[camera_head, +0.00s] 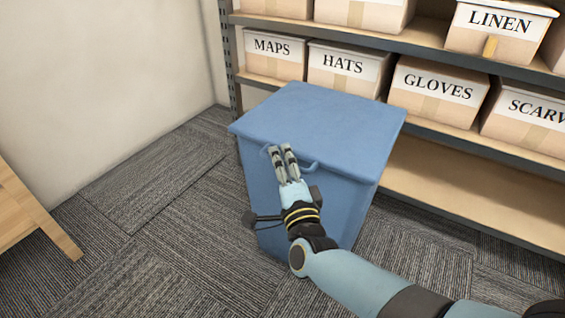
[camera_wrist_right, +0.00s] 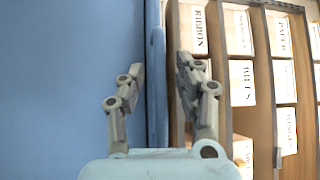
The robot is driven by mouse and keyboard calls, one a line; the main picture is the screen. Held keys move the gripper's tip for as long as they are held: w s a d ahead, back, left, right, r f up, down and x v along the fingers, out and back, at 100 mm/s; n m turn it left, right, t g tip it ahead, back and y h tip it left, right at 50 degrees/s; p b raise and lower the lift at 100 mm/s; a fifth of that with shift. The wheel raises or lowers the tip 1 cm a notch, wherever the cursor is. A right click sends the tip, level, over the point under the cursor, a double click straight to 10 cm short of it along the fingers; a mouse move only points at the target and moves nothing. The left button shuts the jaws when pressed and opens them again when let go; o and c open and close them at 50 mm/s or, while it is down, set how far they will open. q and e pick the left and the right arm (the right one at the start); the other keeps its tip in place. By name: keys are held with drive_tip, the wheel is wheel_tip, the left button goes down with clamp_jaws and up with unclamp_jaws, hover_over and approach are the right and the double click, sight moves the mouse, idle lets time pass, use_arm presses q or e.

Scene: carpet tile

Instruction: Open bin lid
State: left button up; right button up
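The blue bin (camera_head: 330,205) stands on the carpet in front of the shelves. Its flat blue lid (camera_head: 325,115) lies closed on top, and a blue loop handle (camera_head: 311,166) is at the lid's front edge. My right gripper (camera_head: 281,150) is at this front edge, its fingers covering part of the handle. In the right wrist view, my right gripper's fingers (camera_wrist_right: 158,72) are apart, with the lid's edge (camera_wrist_right: 156,95) showing in the gap. I cannot tell whether either finger touches the handle. My left gripper is not in view.
A shelf rack (camera_head: 450,150) with labelled boxes, such as the HATS box (camera_head: 342,70), stands close behind the bin. A pale wall (camera_head: 100,85) is at the left. A wooden piece of furniture (camera_head: 25,215) is at the left edge. Carpet between it and the bin is clear.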

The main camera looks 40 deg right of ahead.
drive_tip(key=shift+c, duration=0.2)
clamp_jaws()
idle(0.3)
